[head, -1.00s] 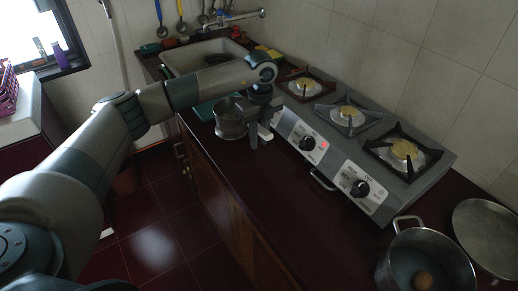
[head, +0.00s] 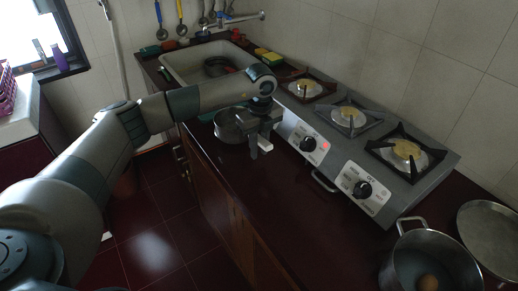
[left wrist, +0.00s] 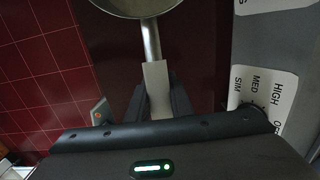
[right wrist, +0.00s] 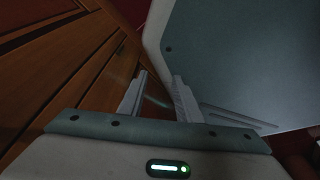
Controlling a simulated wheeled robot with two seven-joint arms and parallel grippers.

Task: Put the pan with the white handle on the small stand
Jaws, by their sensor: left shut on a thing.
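The pan with the white handle (head: 228,126) is a small steel pan at the front left of the stove, over the dark counter. In the left wrist view its bowl (left wrist: 130,6) shows at the top, with a steel neck and a white grip (left wrist: 157,82). My left gripper (left wrist: 157,92) is shut on that white grip. It also shows in the head view (head: 260,132), hiding part of the pan. I cannot tell whether the pan touches the counter. The stove carries dark burner stands; the smaller one (head: 306,86) is at the far end. My right gripper (right wrist: 160,92) is open and empty.
The stove (head: 340,150) stands along the wall, knobs facing the counter. A large pot (head: 430,268) with a round thing inside and a flat pan (head: 490,240) stand at the near right. A sink (head: 185,68) is at the back. The near middle counter (head: 300,225) is clear.

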